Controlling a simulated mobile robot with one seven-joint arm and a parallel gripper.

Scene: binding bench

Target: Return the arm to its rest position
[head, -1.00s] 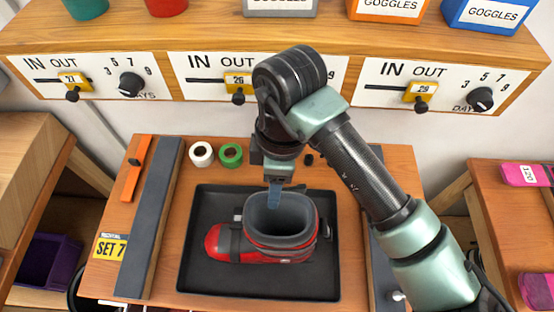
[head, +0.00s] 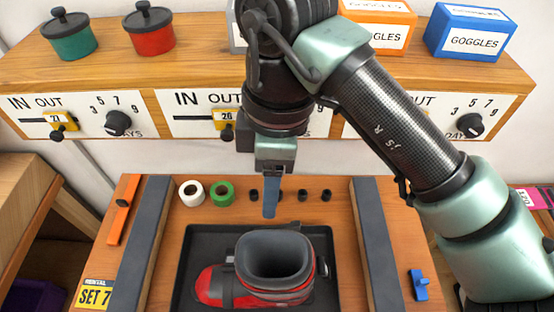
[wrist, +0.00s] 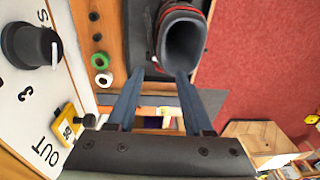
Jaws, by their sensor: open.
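My gripper (head: 270,196) hangs pointing down in the head view, above the back edge of the black tray and behind the boot. In the wrist view my gripper (wrist: 160,75) shows two blue fingers spread apart with nothing between them. A red and grey boot (head: 222,285) stands upright in the black tray (head: 205,238), its opening facing up and its toe to the left. The boot also shows at the top of the wrist view (wrist: 183,42). The fingers look apart from the boot.
A shelf with IN/OUT panels and dials (head: 117,123) runs behind the bench. It bears a green pot (head: 70,40), a red pot (head: 150,38) and goggles boxes (head: 474,36). Dark rails (head: 145,235) flank the tray. White (head: 190,193) and green (head: 221,191) rolls lie behind it.

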